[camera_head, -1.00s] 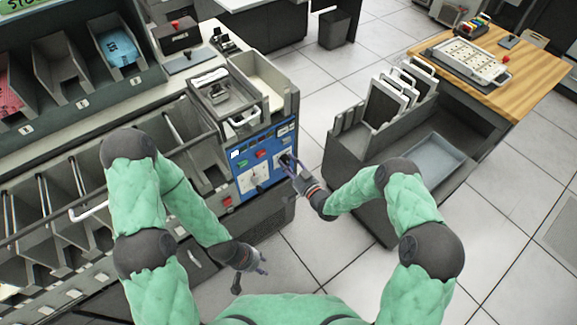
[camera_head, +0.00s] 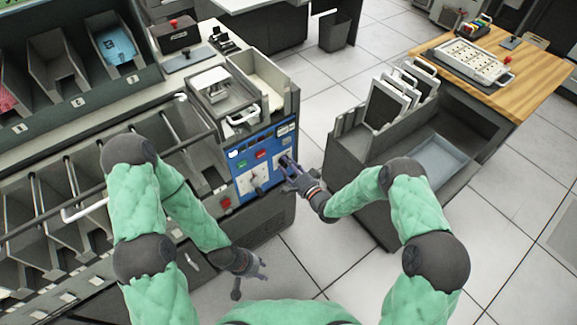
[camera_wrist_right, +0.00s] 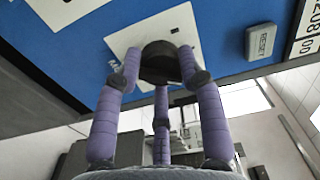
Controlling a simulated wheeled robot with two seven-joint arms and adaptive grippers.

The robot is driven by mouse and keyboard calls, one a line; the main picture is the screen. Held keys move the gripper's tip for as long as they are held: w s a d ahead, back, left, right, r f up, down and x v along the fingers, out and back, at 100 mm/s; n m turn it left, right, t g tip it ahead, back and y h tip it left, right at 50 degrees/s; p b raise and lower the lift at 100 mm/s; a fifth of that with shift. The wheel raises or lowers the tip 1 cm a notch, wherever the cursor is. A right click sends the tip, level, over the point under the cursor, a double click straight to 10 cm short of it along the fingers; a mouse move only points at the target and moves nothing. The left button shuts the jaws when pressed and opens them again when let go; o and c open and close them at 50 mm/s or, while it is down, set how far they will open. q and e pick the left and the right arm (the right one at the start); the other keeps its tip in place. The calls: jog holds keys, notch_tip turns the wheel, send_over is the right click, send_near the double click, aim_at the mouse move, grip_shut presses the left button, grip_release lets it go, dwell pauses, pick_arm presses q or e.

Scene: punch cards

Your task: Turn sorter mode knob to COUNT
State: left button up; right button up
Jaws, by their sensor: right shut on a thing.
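The sorter's blue control panel (camera_head: 247,190) faces me at the middle of the head view. The mode knob (camera_wrist_right: 160,62) is a dark round knob on a white plate (camera_wrist_right: 134,40) in the right wrist view; my fingers hide part of the plate's lettering, so I cannot read its setting. My right gripper (camera_head: 286,164) is at the panel's right part, its purple fingers (camera_wrist_right: 160,80) closed around the knob. My left gripper (camera_head: 250,278) hangs low, apart from the panel, its fingers spread and empty.
Another knob plate (camera_head: 253,181) and red button (camera_head: 259,154) are on the panel. Floor tiles (camera_head: 300,250) are clear.

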jog(key=shift+s+a+f+m, duration=0.2)
jog(key=shift+s+f+m, duration=0.05)
jog(key=shift+m, duration=0.75)
jog(key=o, duration=1)
jog(key=shift+o, duration=0.7)
jog(key=shift+r, duration=0.1)
jog(key=shift+w, duration=0.15)
jog(key=shift+d+r, duration=0.1)
jog(key=shift+d, duration=0.1)
